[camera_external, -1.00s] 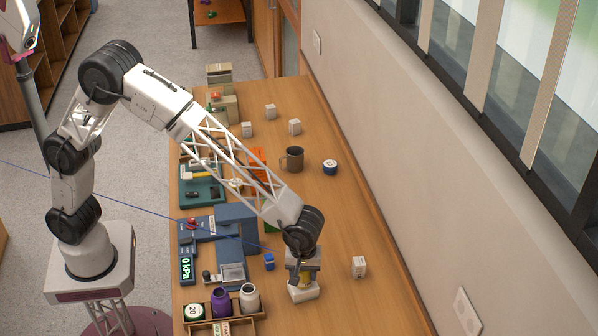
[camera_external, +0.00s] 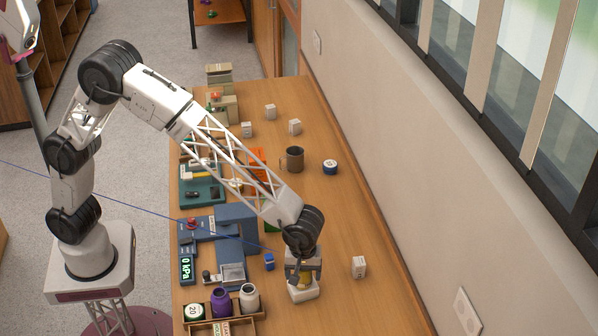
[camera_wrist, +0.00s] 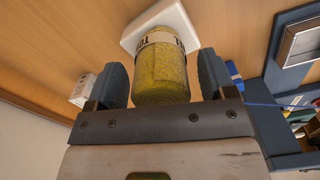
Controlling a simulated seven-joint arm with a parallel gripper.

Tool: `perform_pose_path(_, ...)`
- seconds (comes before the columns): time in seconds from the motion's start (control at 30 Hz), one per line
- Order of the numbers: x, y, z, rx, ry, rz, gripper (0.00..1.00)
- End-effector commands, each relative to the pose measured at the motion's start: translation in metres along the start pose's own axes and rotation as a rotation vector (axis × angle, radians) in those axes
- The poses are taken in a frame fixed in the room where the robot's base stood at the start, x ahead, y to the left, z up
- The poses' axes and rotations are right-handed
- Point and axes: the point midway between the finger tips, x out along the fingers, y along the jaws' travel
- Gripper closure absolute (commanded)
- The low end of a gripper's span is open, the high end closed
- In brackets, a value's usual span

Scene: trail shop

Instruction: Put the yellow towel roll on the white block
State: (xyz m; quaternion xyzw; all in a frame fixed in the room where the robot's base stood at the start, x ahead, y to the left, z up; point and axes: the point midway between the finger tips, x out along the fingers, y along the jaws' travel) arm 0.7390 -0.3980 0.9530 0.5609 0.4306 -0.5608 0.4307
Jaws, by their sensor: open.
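The yellow towel roll (camera_wrist: 161,72) has a pale printed band and stands on end on the white block (camera_wrist: 176,14), its base appearing to rest on the block's top. In the external view the white block (camera_external: 304,292) lies on the table under my gripper (camera_external: 303,273), and only a little yellow of the roll shows there. In the wrist view my gripper (camera_wrist: 162,85) is open, one finger on each side of the roll, with a visible gap at both sides.
A small white box (camera_external: 359,266) stands right of my gripper. A small blue block (camera_external: 269,261) and a grey-blue machine (camera_external: 232,245) are to the left. A wooden tray (camera_external: 262,314) with a purple jar (camera_external: 221,301) and a white jar (camera_external: 250,297) is at the front left. The table's right side is mostly clear.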

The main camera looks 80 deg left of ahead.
Motion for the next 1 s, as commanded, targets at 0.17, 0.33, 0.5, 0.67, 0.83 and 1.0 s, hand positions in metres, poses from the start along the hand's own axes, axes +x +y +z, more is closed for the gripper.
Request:
perform_pose_path(0.17, -0.015, 0.0, 0.0, 0.0, 0.0, 0.0, 0.23)
perform_pose_path(0.33, -0.039, 0.0, 0.0, 0.0, -0.001, 0.002, 0.23)
perform_pose_path(0.5, -0.067, 0.0, 0.0, 0.0, -0.001, 0.003, 0.23)
perform_pose_path(0.67, -0.091, 0.0, 0.0, 0.0, -0.001, 0.002, 0.23)
perform_pose_path(0.83, -0.109, 0.0, 0.0, 0.0, 0.0, 0.002, 0.23)
perform_pose_path(1.0, -0.118, 0.0, 0.0, 0.0, 0.0, 0.0, 0.23)
